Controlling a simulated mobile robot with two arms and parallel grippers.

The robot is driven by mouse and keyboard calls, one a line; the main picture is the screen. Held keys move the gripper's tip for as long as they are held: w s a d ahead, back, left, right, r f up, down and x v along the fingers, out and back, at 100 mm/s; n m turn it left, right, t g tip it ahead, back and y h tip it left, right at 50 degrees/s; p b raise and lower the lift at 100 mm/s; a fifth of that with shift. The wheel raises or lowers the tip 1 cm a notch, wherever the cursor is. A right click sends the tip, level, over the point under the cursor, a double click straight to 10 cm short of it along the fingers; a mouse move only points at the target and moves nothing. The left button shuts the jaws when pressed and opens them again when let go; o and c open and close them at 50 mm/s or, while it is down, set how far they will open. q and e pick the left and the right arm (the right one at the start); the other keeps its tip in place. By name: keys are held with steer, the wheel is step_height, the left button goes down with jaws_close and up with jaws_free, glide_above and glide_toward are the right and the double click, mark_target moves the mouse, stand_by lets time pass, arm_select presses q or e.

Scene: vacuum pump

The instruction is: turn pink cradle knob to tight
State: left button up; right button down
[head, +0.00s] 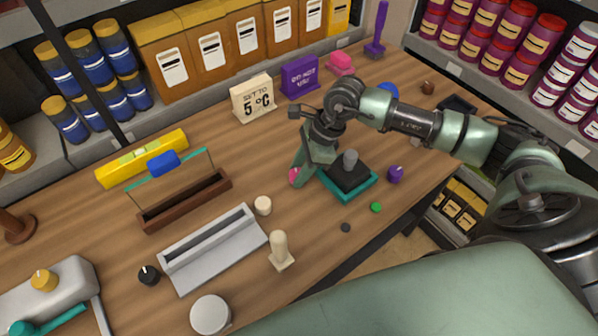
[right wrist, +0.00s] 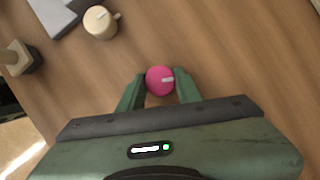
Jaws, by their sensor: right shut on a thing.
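The pink knob (right wrist: 158,79) sits between the two fingers of my right gripper (right wrist: 159,88) in the right wrist view. The fingers are closed on its sides. A pale mark on the knob's top points to the right in that view. In the head view only a small pink part of the knob (head: 293,175) shows beside my right gripper (head: 300,176), which reaches down to the table. Any tight or loose marking by the knob is hidden or too small to read. My left gripper is not in view.
A teal-based black block with a grey post (head: 350,171) stands just right of my right gripper. A cream knob (head: 263,205) and a grey tray (head: 214,250) lie to the front left. A purple knob (head: 395,173) and green button (head: 376,207) are to the right.

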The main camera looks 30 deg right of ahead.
steer(key=m+b, duration=0.1)
steer(key=m+t+b, duration=0.1)
steer(key=m+b, duration=0.1)
steer(key=shift+f+m+h, duration=0.2)
steer(key=shift+m+h, duration=0.1)
steer(key=m+b, duration=0.2)
steer(key=m+t+h+b, duration=0.1)
steer(key=m+b, duration=0.1)
steer(key=shift+s+a+m+t, duration=0.1)
steer(key=shift+a+m+t, duration=0.05)
steer(key=shift+m+t, duration=0.15)
steer(key=m+h+b, duration=0.1)
steer(key=m+b, duration=0.1)
steer(key=shift+a+r+m+b, duration=0.1)
steer(key=shift+r+m+b, duration=0.05)
steer(key=shift+m+b, duration=0.2)
steer(key=shift+r+m+t+h+b, duration=0.1)
steer(key=shift+m+t+h+b, duration=0.3)
steer(key=shift+m, duration=0.45)
steer(key=c, duration=1)
jaws_free()
steer(key=shift+s, duration=0.1)
